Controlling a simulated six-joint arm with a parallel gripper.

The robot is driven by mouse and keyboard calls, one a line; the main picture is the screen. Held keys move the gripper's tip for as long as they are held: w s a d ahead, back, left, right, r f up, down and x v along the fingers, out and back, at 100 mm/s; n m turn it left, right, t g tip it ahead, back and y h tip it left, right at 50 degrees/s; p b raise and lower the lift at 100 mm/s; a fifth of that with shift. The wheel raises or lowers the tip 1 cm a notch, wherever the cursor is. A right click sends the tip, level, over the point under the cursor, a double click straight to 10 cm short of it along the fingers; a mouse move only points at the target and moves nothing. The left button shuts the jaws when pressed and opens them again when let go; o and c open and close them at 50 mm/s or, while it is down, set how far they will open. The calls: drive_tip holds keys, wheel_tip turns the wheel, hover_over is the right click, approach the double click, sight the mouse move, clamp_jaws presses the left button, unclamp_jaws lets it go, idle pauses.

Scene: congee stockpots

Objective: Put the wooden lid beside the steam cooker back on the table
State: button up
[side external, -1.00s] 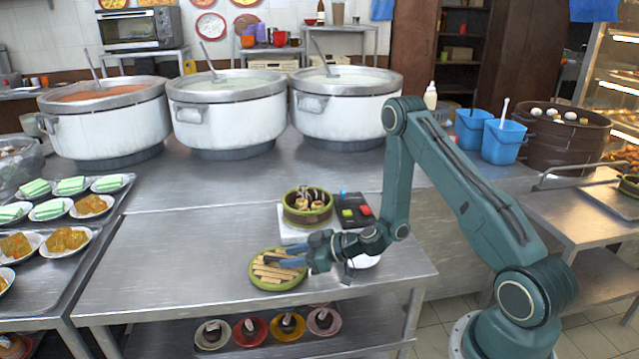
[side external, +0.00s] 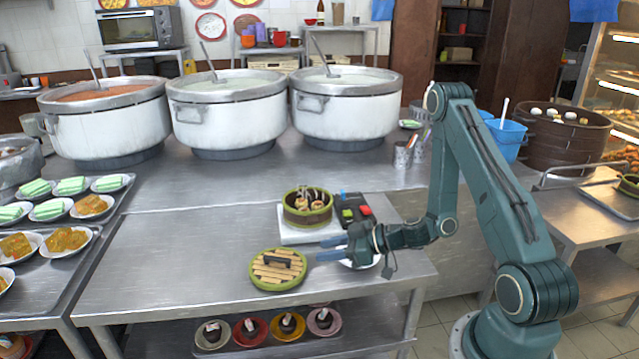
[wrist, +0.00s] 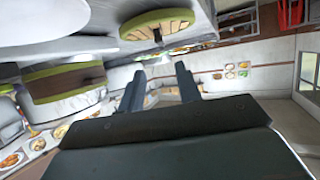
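The round wooden lid (side external: 277,281), with a green rim, pale slats and a dark handle (side external: 277,262), lies flat on the steel table in front and to the left of the steam cooker. It also shows in the wrist view (wrist: 155,32). The steam cooker (side external: 307,219) is a round green-rimmed basket with food inside, uncovered, on a white base. My gripper (side external: 328,249) is right of the lid, apart from it. Its two fingers (wrist: 158,85) are spread with nothing between them in the wrist view.
A black device with green and red buttons (side external: 355,211) stands right of the cooker. A white plate (side external: 362,263) is partly hidden beneath my gripper. Three large stockpots (side external: 228,122) stand behind. The table's left part (side external: 165,265) is clear.

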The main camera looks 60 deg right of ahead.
idle(0.5)
drive_tip(key=s+a+r+n+g+y, duration=0.1)
drive_tip(key=s+a+r+n+g, duration=0.35)
drive_tip(key=a+r+g, duration=0.4)
drive_tip(key=s+r+m+t+h, duration=0.1)
drive_tip(key=s+r+m+h, duration=0.5)
drive_tip(key=s+r, duration=1)
drive_tip(key=shift+s+d+m, duration=0.3)
drive_tip(key=shift+s+m, duration=0.25)
drive_tip(key=shift+m, duration=1)
drive_tip(key=shift+t, duration=0.25)
